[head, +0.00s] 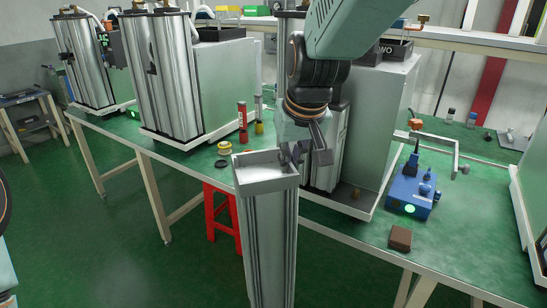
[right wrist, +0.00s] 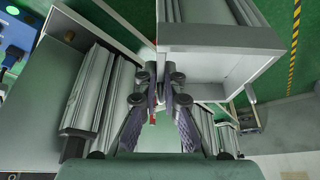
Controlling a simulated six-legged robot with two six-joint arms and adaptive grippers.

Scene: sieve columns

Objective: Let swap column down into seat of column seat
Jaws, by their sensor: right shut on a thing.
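The swap column (head: 270,240) is a tall, pale metal column with an open, box-shaped top, upright in front of the bench in the head view. My right gripper (head: 292,155) is shut on the wall of its top at the back right corner. In the right wrist view, the fingers (right wrist: 158,95) close on the edge of the column's top (right wrist: 222,62). The column's lower end is out of frame. Behind my gripper stands a cabinet unit (head: 385,110) with silver columns on a white base. I cannot tell which part is the column seat. My left gripper is not in view.
The green bench (head: 350,236) runs behind the swap column. A blue device (head: 411,195) and a brown block (head: 400,238) lie on it to the right. Another column unit (head: 165,75) stands left. A red stool (head: 217,210) is underneath.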

